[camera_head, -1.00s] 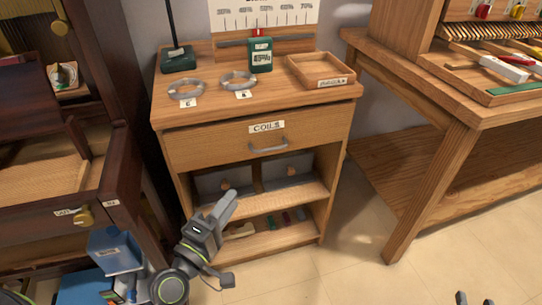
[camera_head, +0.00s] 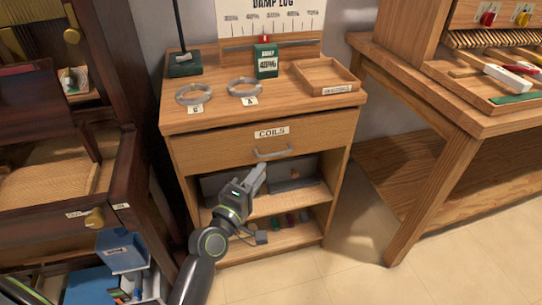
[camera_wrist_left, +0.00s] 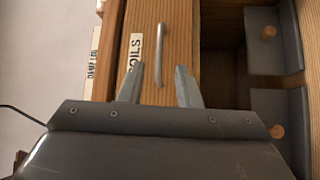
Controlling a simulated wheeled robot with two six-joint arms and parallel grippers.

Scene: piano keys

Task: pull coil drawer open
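The coil drawer (camera_head: 215,152) is the wooden front labelled COILS under the cabinet top, and it looks shut. Its grey bar handle (camera_head: 273,154) is at the middle of the front. My left gripper (camera_head: 260,172) is just below and in front of the handle. In the left wrist view the left gripper (camera_wrist_left: 158,78) is open, its two fingers apart. There the handle (camera_wrist_left: 159,50) lies ahead, in line with the gap between the fingers, and nothing is gripped. The drawer front shows there too (camera_wrist_left: 180,30). My right gripper is not in view.
On the cabinet top (camera_head: 222,118) are two coils (camera_head: 195,94), a green meter (camera_head: 265,62) and a wooden tray (camera_head: 326,76). Open shelves (camera_head: 290,205) lie below the drawer. A workbench (camera_head: 450,110) stands at right, and a dark cabinet with a blue box (camera_head: 122,250) at left.

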